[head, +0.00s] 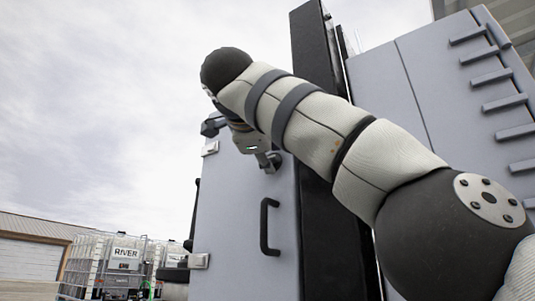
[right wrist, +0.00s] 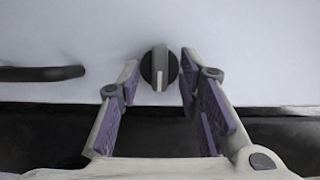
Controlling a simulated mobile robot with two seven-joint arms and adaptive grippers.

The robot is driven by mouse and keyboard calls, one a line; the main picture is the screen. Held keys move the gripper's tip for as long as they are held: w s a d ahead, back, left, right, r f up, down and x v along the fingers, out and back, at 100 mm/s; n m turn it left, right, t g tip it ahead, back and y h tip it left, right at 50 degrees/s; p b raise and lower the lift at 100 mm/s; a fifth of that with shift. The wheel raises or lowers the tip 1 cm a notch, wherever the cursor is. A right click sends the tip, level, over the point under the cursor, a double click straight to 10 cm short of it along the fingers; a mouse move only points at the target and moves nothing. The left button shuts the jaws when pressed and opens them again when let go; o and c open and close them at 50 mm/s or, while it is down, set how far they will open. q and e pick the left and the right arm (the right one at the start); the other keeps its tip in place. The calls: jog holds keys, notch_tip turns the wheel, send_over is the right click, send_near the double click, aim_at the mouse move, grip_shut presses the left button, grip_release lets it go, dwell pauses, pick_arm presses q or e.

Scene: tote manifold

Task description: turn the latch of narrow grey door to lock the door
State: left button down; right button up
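The narrow grey door (head: 225,225) stands at the middle of the head view, upright, with a black pull handle (head: 265,228). The latch (right wrist: 159,68) shows in the right wrist view as a round black base with a grey knob bar pointing up and down in the picture. My right gripper (right wrist: 160,76) is open, with one fingertip on each side of the latch and a gap visible on both sides. In the head view my right arm crosses in front of the door and partly hides the gripper; I cannot make out the latch there. My left gripper is not in view.
The pull handle also shows at the left of the right wrist view (right wrist: 42,73). A wider grey panel with several grey bars (head: 490,75) stands at the right. Caged white tanks (head: 110,262) and a low building (head: 30,250) are far behind at the left.

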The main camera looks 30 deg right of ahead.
jog(key=v, duration=1.2)
jog(key=shift+r, duration=0.1)
